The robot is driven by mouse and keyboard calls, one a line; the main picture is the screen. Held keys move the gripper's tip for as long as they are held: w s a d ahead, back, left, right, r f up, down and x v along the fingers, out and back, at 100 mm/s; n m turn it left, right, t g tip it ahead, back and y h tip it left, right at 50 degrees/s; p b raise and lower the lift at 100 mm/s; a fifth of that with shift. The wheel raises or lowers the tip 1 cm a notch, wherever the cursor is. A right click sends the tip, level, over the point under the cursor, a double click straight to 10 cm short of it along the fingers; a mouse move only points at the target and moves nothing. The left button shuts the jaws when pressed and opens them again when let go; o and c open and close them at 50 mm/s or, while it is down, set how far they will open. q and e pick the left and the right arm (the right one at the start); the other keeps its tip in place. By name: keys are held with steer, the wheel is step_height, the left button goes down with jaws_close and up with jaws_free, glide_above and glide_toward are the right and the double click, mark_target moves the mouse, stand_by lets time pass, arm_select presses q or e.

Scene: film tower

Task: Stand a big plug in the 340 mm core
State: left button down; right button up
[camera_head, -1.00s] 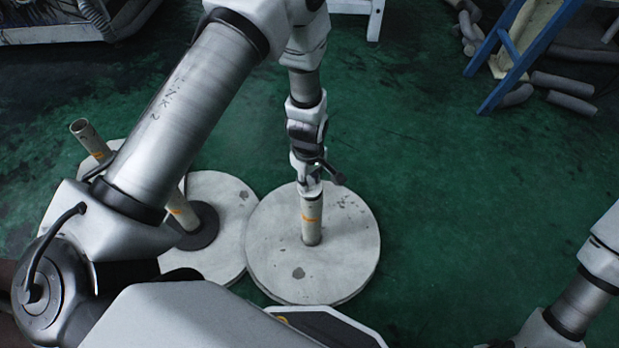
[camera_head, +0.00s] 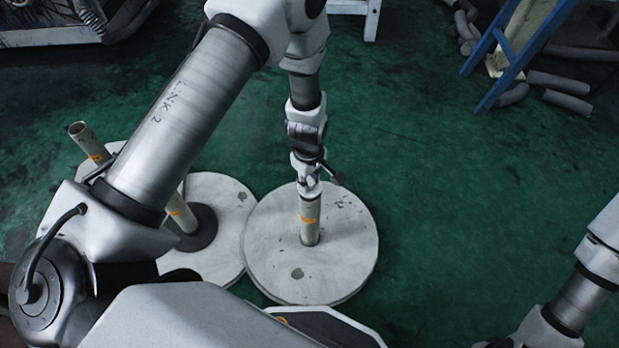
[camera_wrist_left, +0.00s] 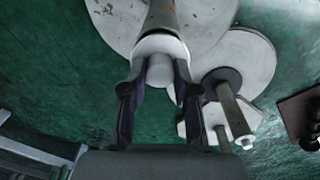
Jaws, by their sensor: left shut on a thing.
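My left gripper (camera_head: 309,186) points down at the top of an upright pale core (camera_head: 310,222) with an orange mark. The core stands near the middle of a round pale disc (camera_head: 348,255). In the left wrist view, the left gripper (camera_wrist_left: 160,88) is shut on a white plug (camera_wrist_left: 161,68) that lines up with the end of the core (camera_wrist_left: 164,18). The plug's wide rim meets or nearly meets the core's end; how deep it sits is hidden. My right arm shows at the lower right of the head view, its gripper out of frame.
A second pale disc (camera_head: 228,192) on the left bears a core (camera_head: 182,211) in a dark round base (camera_head: 205,232). Another core (camera_head: 90,141) stands farther left. A blue ladder-like frame (camera_head: 512,62) and loose grey tubes (camera_head: 560,82) lie back right. Green floor right of the discs is clear.

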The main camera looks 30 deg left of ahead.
arm_select(q)
steer(key=shift+f+b, duration=0.45)
steer(key=shift+f, duration=0.5)
steer(key=c, duration=0.8)
jaws_free()
steer(key=shift+r, duration=0.1)
step_height(320, 180, up, 12)
steer(key=shift+s+f, duration=0.1)
steer(key=shift+s, duration=0.05)
